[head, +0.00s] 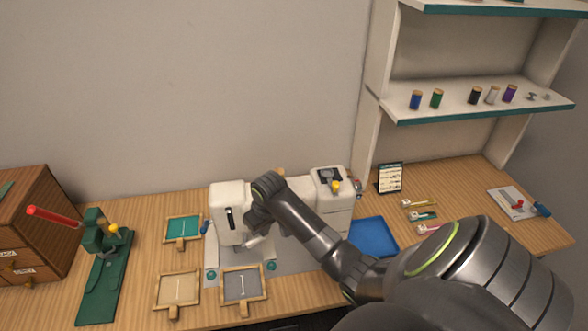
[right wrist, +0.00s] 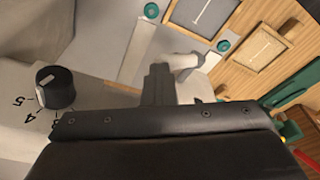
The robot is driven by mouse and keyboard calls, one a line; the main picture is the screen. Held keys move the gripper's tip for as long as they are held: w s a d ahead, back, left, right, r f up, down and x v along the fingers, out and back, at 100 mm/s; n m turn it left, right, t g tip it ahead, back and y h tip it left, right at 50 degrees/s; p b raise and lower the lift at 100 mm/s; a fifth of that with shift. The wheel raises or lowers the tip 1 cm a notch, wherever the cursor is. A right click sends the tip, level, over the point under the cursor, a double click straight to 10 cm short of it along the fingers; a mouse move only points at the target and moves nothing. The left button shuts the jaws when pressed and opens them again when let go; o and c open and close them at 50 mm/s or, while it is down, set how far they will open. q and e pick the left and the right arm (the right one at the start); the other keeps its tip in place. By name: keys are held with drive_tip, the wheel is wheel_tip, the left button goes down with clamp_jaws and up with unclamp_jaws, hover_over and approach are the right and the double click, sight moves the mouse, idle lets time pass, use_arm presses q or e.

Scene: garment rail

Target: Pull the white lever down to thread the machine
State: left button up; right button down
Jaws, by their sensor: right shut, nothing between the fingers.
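The white sewing machine (head: 305,195) stands on the wooden table, with a dark slot (head: 229,217) on the face of its head. My right arm reaches across the front of the machine. My right gripper (right wrist: 158,72) is shut and empty, its fingertips pointing along the machine's front. A short white rounded piece (right wrist: 185,61), which looks like the lever, sits just beside the fingertips in the right wrist view. I cannot tell whether they touch. In the head view the wrist hides the fingertips and most of this area. My left gripper is not in view.
Framed fabric pieces (head: 177,291) lie in front and to the left. A green tool with a red handle (head: 54,216) stands at far left beside a wooden drawer box (head: 35,215). A blue tray (head: 374,236) lies right of the machine. A shelf (head: 470,105) holds thread spools.

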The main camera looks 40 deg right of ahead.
sight(264, 239)
drive_tip(key=shift+a+f, duration=0.1)
drive_tip(key=shift+f, duration=0.3)
drive_tip(key=shift+w+a+f+b, duration=0.1)
drive_tip(key=shift+w+f+b, duration=0.1)
drive_tip(key=shift+f+b, duration=0.3)
drive_tip(key=shift+s+b+x, duration=0.25)
drive_tip(key=shift+b+x, duration=0.2)
drive_tip(key=shift+x, duration=0.75)
drive_tip(key=p+v, duration=0.1)
drive_tip(key=p, duration=0.1)
drive_tip(key=p+v, duration=0.1)
drive_tip(key=v, duration=0.1)
drive_tip(key=shift+w+r+p, duration=0.1)
drive_tip(key=shift+w+p, duration=0.2)
drive_tip(key=shift+p, duration=0.05)
drive_tip(key=shift+w+v, duration=0.25)
drive_tip(key=shift+v, duration=0.9)
drive_tip(key=shift+w+v, duration=0.2)
drive_tip(key=shift+v, duration=0.9)
drive_tip(key=shift+w+v, duration=0.25)
drive_tip(key=shift+v, duration=0.9)
drive_tip(key=shift+r, duration=0.15)
drive_tip(key=shift+s, duration=0.1)
